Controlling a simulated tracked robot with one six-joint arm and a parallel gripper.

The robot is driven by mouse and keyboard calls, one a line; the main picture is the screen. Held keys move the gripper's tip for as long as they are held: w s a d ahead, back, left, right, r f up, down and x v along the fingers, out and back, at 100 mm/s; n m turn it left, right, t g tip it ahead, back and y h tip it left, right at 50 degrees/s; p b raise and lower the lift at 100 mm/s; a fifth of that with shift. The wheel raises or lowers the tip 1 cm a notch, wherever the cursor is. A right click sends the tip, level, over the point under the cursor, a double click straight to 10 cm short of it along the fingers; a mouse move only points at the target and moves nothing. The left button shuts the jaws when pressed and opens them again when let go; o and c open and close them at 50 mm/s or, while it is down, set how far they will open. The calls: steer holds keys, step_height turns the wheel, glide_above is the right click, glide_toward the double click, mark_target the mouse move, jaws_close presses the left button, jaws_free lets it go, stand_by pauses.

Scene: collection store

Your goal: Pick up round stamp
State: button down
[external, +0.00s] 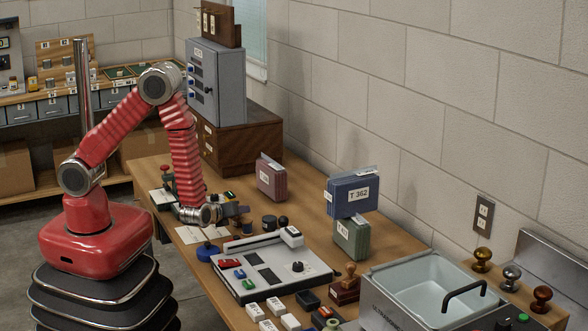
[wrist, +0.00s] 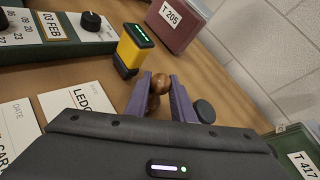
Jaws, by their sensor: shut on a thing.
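My gripper (wrist: 160,94) has its two purple fingers closed around a small brown wooden round stamp (wrist: 159,83) in the wrist view. The stamp's rounded knob shows between the fingertips, and its lower part is mostly hidden by the fingers and the gripper body. In the external view my gripper (external: 238,211) is low over the table, behind the grey panel. The stamp is too small there to make out clearly, and I cannot tell whether it still touches the table.
A yellow and black device (wrist: 134,48) stands close beyond my fingers. A black round object (wrist: 204,111) is just right of them. A red box marked T 205 (wrist: 174,20) stands behind. White cards (wrist: 84,101) lie at left. A grey control panel (external: 268,266) sits in front.

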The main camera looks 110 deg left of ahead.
steer(key=shift+r, duration=0.1)
steer(key=shift+r, duration=4.9)
